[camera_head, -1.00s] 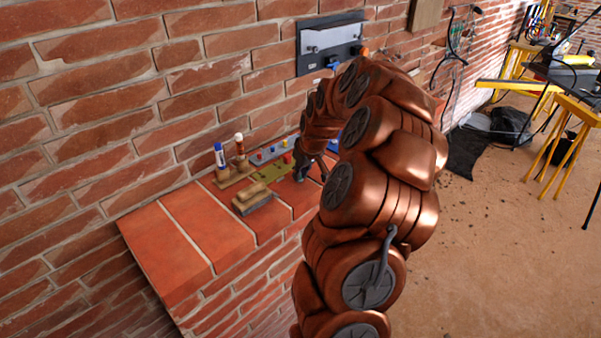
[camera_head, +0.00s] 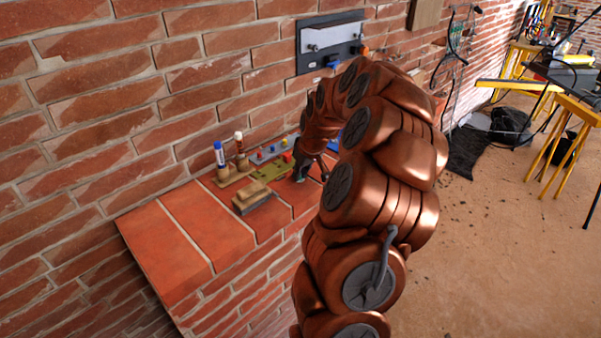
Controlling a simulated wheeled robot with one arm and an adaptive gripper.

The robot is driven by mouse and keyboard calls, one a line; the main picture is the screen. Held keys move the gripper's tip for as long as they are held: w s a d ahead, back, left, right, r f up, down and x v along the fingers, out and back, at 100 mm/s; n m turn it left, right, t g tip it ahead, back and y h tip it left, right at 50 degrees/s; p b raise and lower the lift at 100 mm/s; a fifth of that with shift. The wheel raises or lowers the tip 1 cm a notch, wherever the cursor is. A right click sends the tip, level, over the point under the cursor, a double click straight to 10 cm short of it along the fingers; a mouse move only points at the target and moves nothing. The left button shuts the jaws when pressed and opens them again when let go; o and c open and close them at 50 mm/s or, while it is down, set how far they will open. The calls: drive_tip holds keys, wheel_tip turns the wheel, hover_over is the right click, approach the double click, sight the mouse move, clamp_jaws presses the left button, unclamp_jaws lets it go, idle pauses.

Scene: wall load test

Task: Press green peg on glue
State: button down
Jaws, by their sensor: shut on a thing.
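My gripper (camera_head: 299,178) is low over the right part of the brick ledge, just right of the olive-green plate (camera_head: 270,170). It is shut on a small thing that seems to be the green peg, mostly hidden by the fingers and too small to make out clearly. I cannot tell whether the peg touches the surface below. No glue spot can be made out. A red block or peg (camera_head: 287,157) stands beside the gripper at the plate's back right.
A wooden block tool (camera_head: 253,197) lies in front of the plate. Blue-capped (camera_head: 219,153) and white-capped (camera_head: 239,145) tubes stand in holders behind it. A grey strip with small coloured pegs (camera_head: 266,153) lies along the wall. The ledge's left part (camera_head: 180,240) is clear.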

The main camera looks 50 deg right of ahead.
drive_tip(key=c, duration=0.8)
unclamp_jaws()
drive_tip(key=shift+r, duration=3.05)
